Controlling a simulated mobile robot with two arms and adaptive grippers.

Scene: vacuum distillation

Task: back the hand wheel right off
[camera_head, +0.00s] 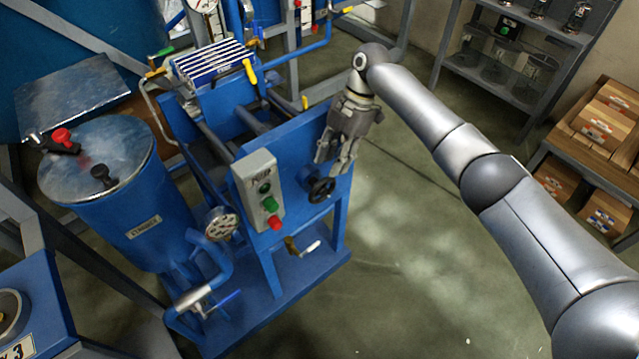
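The black hand wheel (321,189) is on the front of the blue panel (290,215), right of a grey control box. My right gripper (332,164) hangs just above the wheel, its fingers pointing down. The fingers are apart and nothing shows between them. The fingertips look close to the wheel's upper right, but I cannot tell whether they touch it. The wheel's rim shows mostly unhidden. My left gripper is not in view.
The grey control box (258,190) with green and red buttons sits left of the wheel. A pressure gauge (221,223) and a valve with a white handle (310,248) are lower. A blue tank (130,215) stands left. The floor (420,270) to the right is clear.

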